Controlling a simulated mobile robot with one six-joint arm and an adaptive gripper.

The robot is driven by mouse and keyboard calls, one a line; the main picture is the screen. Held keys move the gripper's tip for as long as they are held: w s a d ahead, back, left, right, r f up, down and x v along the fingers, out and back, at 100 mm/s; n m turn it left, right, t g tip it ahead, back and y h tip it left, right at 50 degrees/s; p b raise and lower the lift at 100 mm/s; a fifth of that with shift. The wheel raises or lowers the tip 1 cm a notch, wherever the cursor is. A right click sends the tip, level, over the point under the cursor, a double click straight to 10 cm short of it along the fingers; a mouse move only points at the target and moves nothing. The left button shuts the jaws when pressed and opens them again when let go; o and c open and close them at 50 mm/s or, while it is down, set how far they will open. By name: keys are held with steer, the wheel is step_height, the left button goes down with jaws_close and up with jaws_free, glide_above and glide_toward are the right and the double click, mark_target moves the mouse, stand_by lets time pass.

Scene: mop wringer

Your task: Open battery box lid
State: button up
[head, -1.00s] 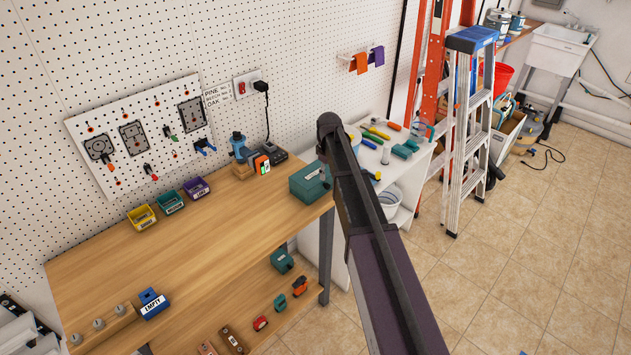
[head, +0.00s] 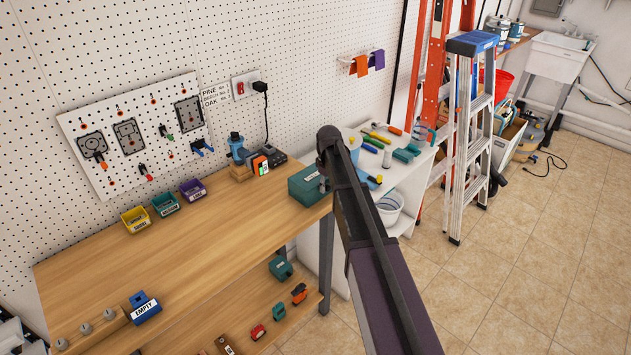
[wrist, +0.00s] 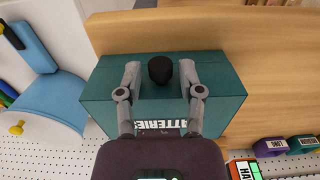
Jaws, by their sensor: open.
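The battery box (head: 306,188) is a teal box at the right end of the wooden workbench, partly hidden behind my arm in the head view. In the wrist view the teal box (wrist: 225,92) fills the middle, with a partly covered "BATTERIES" label and a black round knob (wrist: 160,70) on its lid. The lid looks shut. My gripper (wrist: 160,76) is open, its two grey fingers one on each side of the knob, with gaps visible between fingers and knob. My gripper is hidden by my arm in the head view.
The wooden workbench (head: 190,245) is mostly clear. Yellow, green and purple bins (head: 165,203) and a charger (head: 262,162) stand near the pegboard. A white side table (head: 405,172) with tools stands to the right, then a stepladder (head: 465,130). Tiled floor lies open at right.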

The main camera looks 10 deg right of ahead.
steer(key=c, duration=0.6)
steer(key=shift+o, duration=0.2)
steer(key=shift+r, duration=0.1)
steer(key=shift+w+a+r+p, duration=0.15)
steer(key=shift+w+r+p, duration=0.1)
steer(key=shift+r+p, duration=0.4)
steer(key=shift+w+a+r+p, duration=0.15)
steer(key=shift+w+r+p, duration=0.05)
steer(key=shift+r+p, duration=0.4)
steer(key=shift+w+a+r+p, duration=0.1)
steer(key=shift+w+r+p, duration=0.1)
steer(key=shift+r+p, duration=0.3)
steer(key=shift+w+a+r+p, duration=0.3)
steer(key=shift+w+r+p, duration=0.1)
steer(key=shift+r+p, duration=0.25)
